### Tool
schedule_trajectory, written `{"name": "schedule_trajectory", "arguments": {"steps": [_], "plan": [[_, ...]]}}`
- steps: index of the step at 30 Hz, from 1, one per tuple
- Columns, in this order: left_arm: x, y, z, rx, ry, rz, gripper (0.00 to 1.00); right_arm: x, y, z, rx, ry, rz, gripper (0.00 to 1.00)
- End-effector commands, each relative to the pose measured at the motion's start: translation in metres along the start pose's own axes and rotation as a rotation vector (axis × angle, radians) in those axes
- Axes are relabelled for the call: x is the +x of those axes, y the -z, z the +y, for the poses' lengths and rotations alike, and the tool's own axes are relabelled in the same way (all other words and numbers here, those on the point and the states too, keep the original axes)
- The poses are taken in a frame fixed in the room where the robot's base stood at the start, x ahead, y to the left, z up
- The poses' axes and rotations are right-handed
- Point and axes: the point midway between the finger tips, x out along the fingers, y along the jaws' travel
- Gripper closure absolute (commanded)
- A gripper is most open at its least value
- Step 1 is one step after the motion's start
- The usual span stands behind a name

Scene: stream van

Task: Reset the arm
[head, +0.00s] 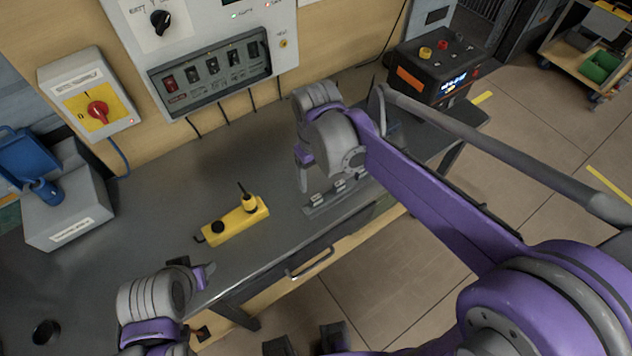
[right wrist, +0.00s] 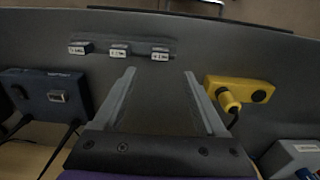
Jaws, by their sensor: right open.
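My right arm, purple and grey, reaches in from the right in the head view. Its gripper (head: 303,172) hangs over the grey workbench (head: 285,235), beside a strip with small labelled blocks (head: 340,187). In the right wrist view the two fingers (right wrist: 158,76) are spread apart with nothing between them but bare bench top behind. My left gripper (head: 203,276) is at the bench's front edge, lower left in the head view. It is seen small and partly hidden by its own wrist, so its opening is unclear.
A yellow box with a black knob (head: 232,222) lies on the bench; it also shows in the right wrist view (right wrist: 239,91). A black device with buttons (head: 432,68) stands at the bench's far end. A switch panel (head: 212,72) and a red rotary switch (head: 97,112) are on the wall.

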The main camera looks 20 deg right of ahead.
Motion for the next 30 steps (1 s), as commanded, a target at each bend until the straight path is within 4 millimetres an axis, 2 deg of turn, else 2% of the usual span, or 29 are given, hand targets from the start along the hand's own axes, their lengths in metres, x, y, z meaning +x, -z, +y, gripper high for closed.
{"name": "schedule_trajectory", "arguments": {"steps": [15,18,20,23,30], "plan": [[0.0,0.0,0.0,0.0,0.0,0.0,0.5,-0.003,0.0,0.0,0.0,0.0,0.001,0.26],[0.0,0.0,0.0,0.0,0.0,0.0,0.5,-0.004,-0.006,0.002,0.012,-0.003,0.016,0.26],[0.0,0.0,0.0,0.0,0.0,0.0,0.5,-0.006,-0.016,0.003,0.03,-0.007,0.038,0.26],[0.0,0.0,0.0,0.0,0.0,0.0,0.5,-0.007,-0.04,0.007,0.079,-0.019,0.101,0.26],[0.0,0.0,0.0,0.0,0.0,0.0,0.5,0.005,-0.11,0.013,0.23,-0.056,0.305,0.26]]}}
